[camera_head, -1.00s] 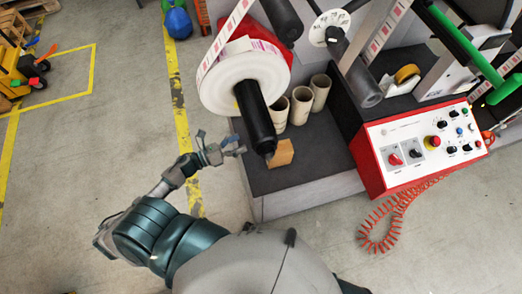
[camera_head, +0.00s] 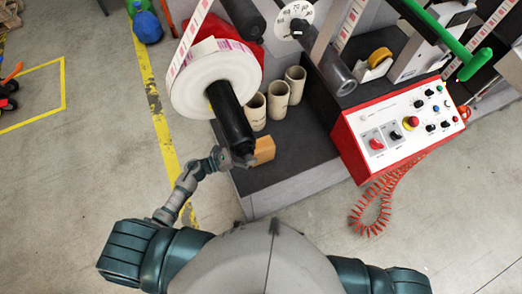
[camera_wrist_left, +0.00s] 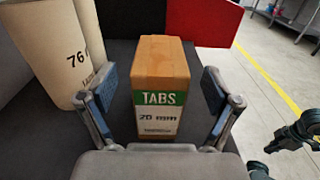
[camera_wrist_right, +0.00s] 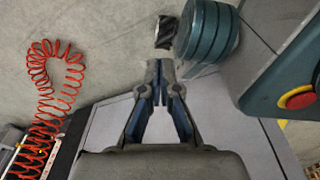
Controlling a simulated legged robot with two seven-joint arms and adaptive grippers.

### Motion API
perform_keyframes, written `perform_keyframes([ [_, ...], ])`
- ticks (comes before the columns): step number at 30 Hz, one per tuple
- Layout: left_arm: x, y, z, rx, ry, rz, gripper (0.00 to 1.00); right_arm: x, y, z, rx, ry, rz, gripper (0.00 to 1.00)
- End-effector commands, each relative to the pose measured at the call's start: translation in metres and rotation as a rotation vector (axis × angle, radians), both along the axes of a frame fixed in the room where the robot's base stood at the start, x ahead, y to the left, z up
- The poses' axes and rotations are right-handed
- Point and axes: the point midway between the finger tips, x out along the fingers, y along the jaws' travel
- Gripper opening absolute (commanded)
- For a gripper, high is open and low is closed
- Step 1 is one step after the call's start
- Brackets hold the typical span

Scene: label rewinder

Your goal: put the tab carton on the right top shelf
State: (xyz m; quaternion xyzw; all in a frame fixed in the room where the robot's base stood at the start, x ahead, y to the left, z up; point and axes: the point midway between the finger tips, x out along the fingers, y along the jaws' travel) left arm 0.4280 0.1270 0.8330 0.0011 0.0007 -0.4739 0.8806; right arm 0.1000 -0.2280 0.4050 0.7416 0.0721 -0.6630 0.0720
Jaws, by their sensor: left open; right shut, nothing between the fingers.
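The tab carton (camera_wrist_left: 160,88) is a small brown box with a green and white "TABS 20 mm" label. It stands on the dark deck of the machine; in the head view the carton (camera_head: 264,149) is beside the black roller end. My left gripper (camera_wrist_left: 160,100) is open, with one finger on each side of the carton in the left wrist view. In the head view the left gripper (camera_head: 240,158) is at the carton's left. My right gripper (camera_wrist_right: 158,75) is shut and empty, low over the floor.
Cardboard cores (camera_head: 278,99) stand behind the carton. A label roll (camera_head: 190,78) on a black spindle (camera_head: 231,115) overhangs the deck near my left gripper. The red and white control panel (camera_head: 400,125) is at the right, with a coiled red cable (camera_head: 372,205) below.

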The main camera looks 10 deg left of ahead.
Motion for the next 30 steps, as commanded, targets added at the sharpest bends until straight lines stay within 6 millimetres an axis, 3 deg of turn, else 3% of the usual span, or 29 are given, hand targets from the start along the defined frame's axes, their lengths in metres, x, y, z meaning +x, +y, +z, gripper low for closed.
perform_keyframes([
  [9, 0.025, -0.037, 0.001, -0.004, 0.0, 0.0, 0.9, -0.029, -0.006, -0.007, -0.003, 0.015, 0.004, 0.0],
  [19, 0.029, -0.043, -0.002, -0.001, 0.001, 0.0, 0.87, -0.033, -0.007, -0.009, -0.003, 0.016, 0.005, 0.0],
  [27, 0.028, -0.043, -0.001, -0.001, 0.001, 0.0, 0.2, -0.033, -0.007, -0.009, -0.004, 0.016, 0.005, 0.0],
  [30, 0.028, -0.043, -0.001, -0.001, 0.001, 0.0, 0.0, -0.034, -0.007, -0.009, -0.004, 0.016, 0.004, 0.0],
])
